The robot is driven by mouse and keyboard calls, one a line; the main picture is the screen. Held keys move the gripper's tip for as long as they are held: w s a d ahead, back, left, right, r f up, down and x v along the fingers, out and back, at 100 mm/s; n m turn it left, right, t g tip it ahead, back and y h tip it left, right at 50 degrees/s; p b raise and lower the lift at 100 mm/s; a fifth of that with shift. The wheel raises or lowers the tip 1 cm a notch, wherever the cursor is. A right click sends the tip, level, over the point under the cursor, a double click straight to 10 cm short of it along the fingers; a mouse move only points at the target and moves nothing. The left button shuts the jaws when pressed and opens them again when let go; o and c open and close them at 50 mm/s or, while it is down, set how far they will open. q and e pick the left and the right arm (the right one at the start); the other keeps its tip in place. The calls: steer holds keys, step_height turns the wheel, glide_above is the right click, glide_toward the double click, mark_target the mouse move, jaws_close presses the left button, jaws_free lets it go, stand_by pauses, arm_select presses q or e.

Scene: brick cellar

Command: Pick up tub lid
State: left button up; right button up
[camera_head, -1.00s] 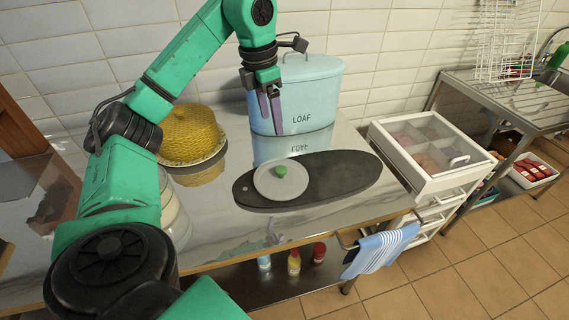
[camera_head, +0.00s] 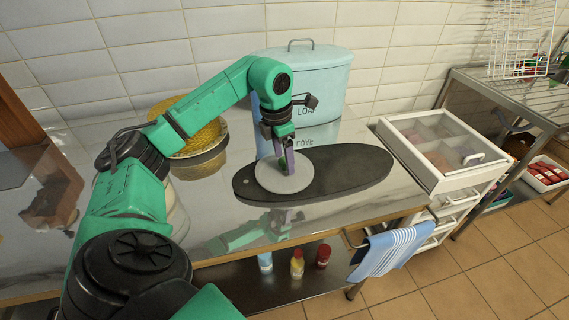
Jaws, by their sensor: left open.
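The tub lid (camera_head: 275,180) is a round pale grey disc lying flat on a dark oval board (camera_head: 345,168) on the counter. A green knob showed at its middle earlier; my gripper now hides it. My left gripper (camera_head: 286,166) points down over the middle of the lid, its purple fingers at the knob's place. Its jaws are open; whether the fingertips touch the lid I cannot tell. My right gripper is out of view.
A pale blue LOAF bin (camera_head: 325,85) stands right behind the gripper. A white drawer unit (camera_head: 440,150) stands right of the counter. The counter front is clear.

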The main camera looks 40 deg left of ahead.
arm_select(q)
jaws_close()
steer(key=shift+r, duration=0.1)
